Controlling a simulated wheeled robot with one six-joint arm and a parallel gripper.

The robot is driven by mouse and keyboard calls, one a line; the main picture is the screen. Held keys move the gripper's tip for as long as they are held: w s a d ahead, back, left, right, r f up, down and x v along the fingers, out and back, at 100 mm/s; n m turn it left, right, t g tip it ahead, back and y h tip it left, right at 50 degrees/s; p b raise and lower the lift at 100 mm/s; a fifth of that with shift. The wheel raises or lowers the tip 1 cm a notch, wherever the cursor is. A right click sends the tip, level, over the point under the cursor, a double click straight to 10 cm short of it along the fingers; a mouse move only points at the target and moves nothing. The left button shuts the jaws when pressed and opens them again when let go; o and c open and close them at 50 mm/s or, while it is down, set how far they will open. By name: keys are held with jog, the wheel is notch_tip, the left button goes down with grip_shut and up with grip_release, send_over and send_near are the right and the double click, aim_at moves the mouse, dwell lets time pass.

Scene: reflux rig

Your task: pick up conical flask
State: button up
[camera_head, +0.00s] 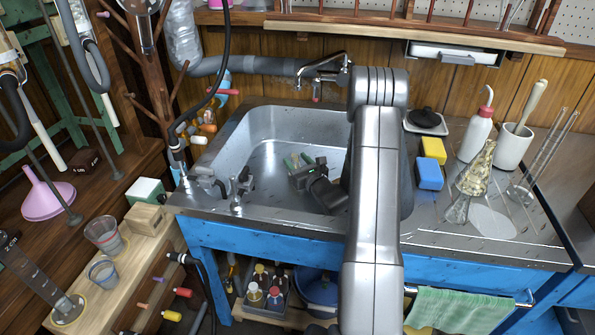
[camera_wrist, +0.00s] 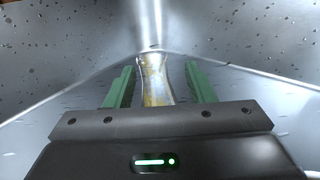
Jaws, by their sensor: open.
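A clear glass vessel with amber-brown stains (camera_wrist: 154,82) shows in the wrist view, with a flared rim and a narrower neck, like a flask. It lies between the two green fingers of my gripper (camera_wrist: 159,70), with a gap to each finger. Its lower part is hidden by the gripper body. In the head view my gripper (camera_head: 298,158) is open, low inside the steel sink, with a small tan patch between its fingers.
The sink (camera_head: 262,125) has raised walls around my gripper, and a tap (camera_head: 325,70) hangs over its back edge. Yellow and blue sponges (camera_head: 430,173), a wash bottle (camera_head: 478,135) and a white mortar (camera_head: 512,148) stand at the right.

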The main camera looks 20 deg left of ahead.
jog(key=shift+r, duration=0.1)
grip_shut()
jog(key=shift+r, duration=0.15)
